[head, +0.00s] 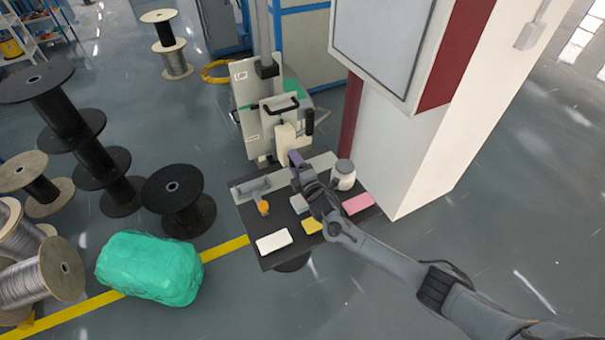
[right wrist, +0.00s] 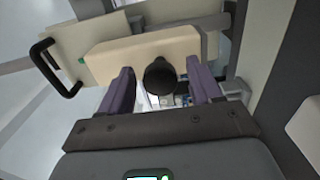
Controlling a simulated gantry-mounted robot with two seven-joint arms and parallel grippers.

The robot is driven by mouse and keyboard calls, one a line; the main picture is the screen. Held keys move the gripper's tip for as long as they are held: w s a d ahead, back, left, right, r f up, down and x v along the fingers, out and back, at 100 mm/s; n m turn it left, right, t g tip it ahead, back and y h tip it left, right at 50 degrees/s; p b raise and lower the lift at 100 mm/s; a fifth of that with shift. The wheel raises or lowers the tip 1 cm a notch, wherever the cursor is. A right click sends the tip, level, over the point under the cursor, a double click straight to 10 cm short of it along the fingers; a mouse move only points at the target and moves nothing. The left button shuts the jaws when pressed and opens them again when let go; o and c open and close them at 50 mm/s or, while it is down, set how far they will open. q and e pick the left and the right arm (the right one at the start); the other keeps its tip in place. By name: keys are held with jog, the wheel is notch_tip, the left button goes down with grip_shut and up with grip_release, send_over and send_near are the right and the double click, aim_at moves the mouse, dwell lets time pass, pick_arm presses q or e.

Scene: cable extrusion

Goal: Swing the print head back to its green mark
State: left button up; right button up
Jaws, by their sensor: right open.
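The print head, a cream block (head: 286,142), sits on the upright grey machine (head: 247,108) behind the dark table. It fills the upper middle of the right wrist view (right wrist: 122,52), with a round black knob (right wrist: 160,76) on its front. A small green mark (right wrist: 82,60) shows at the block's left end. My right gripper (head: 294,157) is in front of the block. In the right wrist view its purple fingers (right wrist: 160,68) are open, one each side of the knob, with gaps visible. I cannot tell how deep they reach. My left gripper is out of view.
The dark table (head: 258,250) holds a white block (head: 273,242), a pink block (head: 357,204), a yellow block (head: 312,226) and a white jar (head: 343,175). A white pillar (head: 425,150) stands close on the right. Black spools (head: 180,195) stand left.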

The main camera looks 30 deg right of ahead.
jog(key=s+a, duration=0.1)
jog(key=s, duration=0.9)
jog(key=shift+p, duration=0.45)
jog(key=shift+s+a, duration=0.1)
